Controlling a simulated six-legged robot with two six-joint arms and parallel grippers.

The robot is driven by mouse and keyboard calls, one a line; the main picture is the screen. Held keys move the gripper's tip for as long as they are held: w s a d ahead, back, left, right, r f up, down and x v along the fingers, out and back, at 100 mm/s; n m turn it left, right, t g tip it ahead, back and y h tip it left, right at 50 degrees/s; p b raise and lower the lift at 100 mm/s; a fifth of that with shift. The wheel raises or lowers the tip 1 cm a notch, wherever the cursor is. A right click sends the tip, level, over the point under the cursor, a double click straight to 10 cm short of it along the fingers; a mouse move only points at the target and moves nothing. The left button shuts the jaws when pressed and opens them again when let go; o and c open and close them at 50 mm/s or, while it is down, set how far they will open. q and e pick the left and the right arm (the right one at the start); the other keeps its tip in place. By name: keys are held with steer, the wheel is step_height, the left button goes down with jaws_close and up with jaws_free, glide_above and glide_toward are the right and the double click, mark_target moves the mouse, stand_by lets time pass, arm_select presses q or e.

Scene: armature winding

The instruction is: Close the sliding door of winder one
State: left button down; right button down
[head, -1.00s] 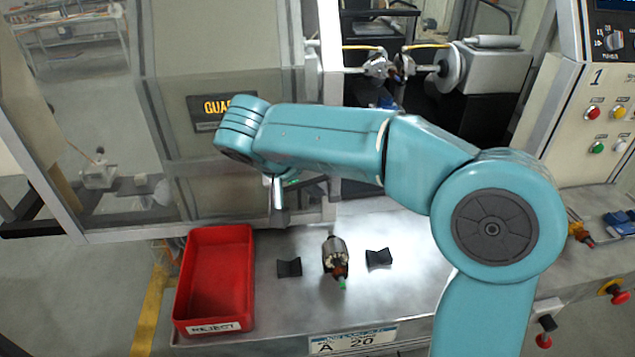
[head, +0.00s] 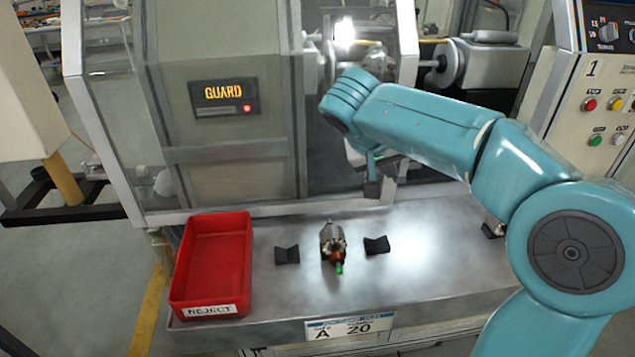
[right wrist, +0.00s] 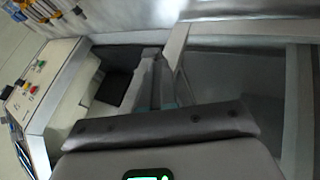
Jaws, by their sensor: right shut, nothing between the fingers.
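The sliding door (head: 407,45) of winder one is a clear pane in a pale metal frame. Its upright right edge stands partway across the machine's front, with an open gap to its right. The "GUARD" display (head: 223,97) is lit on the panel to the left. My right gripper (head: 374,188) is shut and empty, low at the door's right edge; I cannot tell whether it touches the frame. In the right wrist view its dark fingers (right wrist: 160,122) lie across the picture, close to a pale frame post (right wrist: 175,50). My left gripper is not in view.
On the bench (head: 430,265) stand a red reject tray (head: 243,270), a wound armature (head: 333,242) and two black V-blocks (head: 287,255) beside it. The control panel (head: 600,95) with buttons is at the right. A winder spindle (head: 450,62) shows in the gap.

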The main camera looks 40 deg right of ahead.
steer(key=s+d+p, duration=0.3)
steer(key=s+d, duration=0.7)
steer(key=d, duration=0.5)
steer(key=s+d+p, duration=0.4)
steer(key=s+d, duration=0.7)
steer(key=d, duration=0.4)
steer(key=shift+s, duration=0.2)
steer(key=shift+d+r, duration=0.1)
